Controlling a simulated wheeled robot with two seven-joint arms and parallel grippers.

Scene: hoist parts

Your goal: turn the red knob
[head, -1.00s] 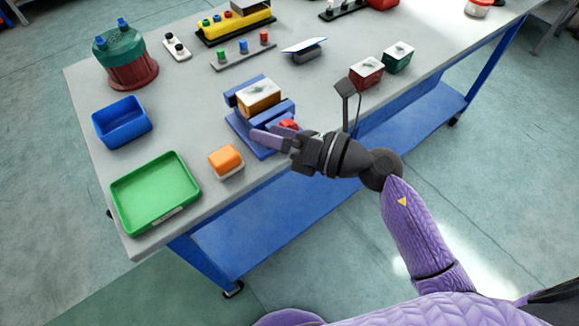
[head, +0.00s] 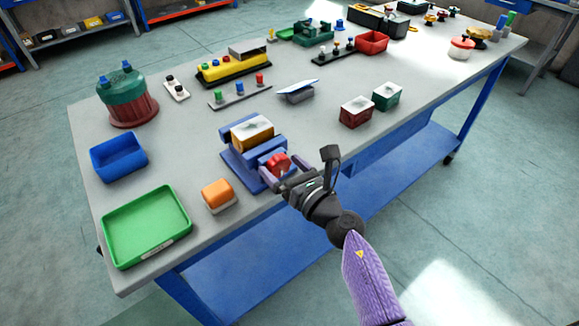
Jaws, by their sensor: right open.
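The red knob (head: 279,164) sits on the front of a blue fixture (head: 238,172) near the table's front edge. The fixture holds a block with an orange-brown side and a pale top (head: 252,133). My right gripper (head: 270,172) is at the knob, its purple fingers open on either side of it. I cannot tell whether the fingers touch the knob. Part of the knob is hidden by the near finger and wrist. My left gripper is not in view.
An orange block (head: 217,194) and a green tray (head: 148,228) lie left of the fixture, with a blue bin (head: 118,157) behind. A red box (head: 356,112) and a green box (head: 387,96) stand to the right. The table's front edge runs below my wrist.

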